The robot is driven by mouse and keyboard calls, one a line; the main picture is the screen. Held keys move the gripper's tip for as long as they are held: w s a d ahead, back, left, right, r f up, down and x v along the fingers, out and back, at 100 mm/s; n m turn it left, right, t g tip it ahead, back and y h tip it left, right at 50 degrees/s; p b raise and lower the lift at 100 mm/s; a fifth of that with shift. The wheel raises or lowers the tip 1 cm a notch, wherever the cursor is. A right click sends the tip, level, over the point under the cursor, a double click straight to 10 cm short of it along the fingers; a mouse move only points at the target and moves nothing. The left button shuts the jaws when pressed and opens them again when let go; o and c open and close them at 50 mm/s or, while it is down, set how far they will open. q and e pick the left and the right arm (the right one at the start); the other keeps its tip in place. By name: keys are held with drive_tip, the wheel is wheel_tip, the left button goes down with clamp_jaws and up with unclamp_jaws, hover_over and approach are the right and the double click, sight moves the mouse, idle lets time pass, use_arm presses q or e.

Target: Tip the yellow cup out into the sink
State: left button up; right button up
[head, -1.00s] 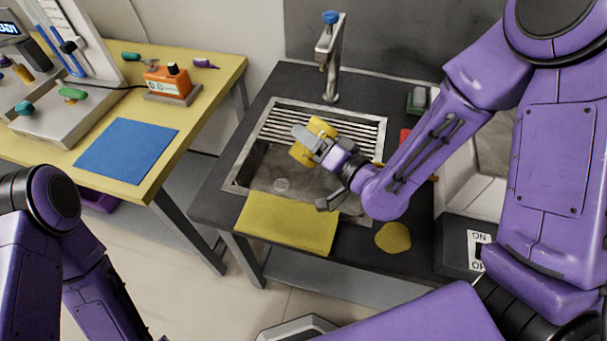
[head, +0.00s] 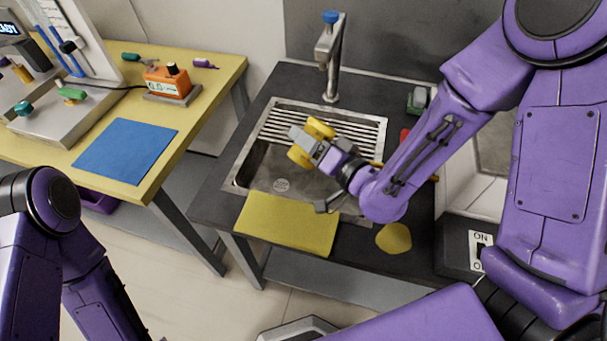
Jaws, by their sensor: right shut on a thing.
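The yellow cup (head: 320,128) is held over the sink, lying on its side in my right gripper (head: 310,143). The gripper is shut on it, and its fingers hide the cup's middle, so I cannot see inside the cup. The metal sink (head: 243,180) has a ribbed drainer at its back and a round drain (head: 281,185) in its basin. No poured contents can be made out. My left gripper is not in view; only part of my left arm shows at the lower left.
A tap (head: 330,55) with a blue knob stands behind the sink. A yellow cloth (head: 287,223) lies at the sink's front edge, with a round yellow piece (head: 394,238) to its right. A yellow table (head: 200,95) at left carries a blue mat (head: 126,151) and an orange device (head: 168,84).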

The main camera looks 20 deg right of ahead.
sight(319, 140)
idle(0.6)
drive_tip(key=m+p, duration=0.1)
drive_tip(key=d+m+p, duration=0.1)
drive_tip(key=m, duration=0.1)
drive_tip(key=shift+w+d+f+y, duration=0.15)
drive_tip(key=shift+w+y, duration=0.15)
drive_tip(key=shift+w, duration=0.1)
drive_tip(key=shift+d+f, duration=0.1)
drive_tip(key=shift+f, duration=0.15)
drive_tip(key=shift+w+d+m+g, duration=0.1)
drive_tip(key=shift+d+m+g, duration=0.2)
drive_tip(key=shift+m, duration=0.3)
drive_tip(key=shift+w+d+f+m, duration=0.2)
drive_tip(key=shift+f+m, duration=0.3)
drive_tip(key=shift+m, duration=0.6)
drive_tip(key=w+d+r+m+y+p, duration=0.3)
drive_tip(key=d+r+m+p, duration=0.3)
drive_tip(key=m+p, duration=0.8)
drive_tip(key=m, duration=0.3)
drive_tip(key=shift+w+r+y, duration=0.15)
drive_tip(key=shift+r+y, duration=0.15)
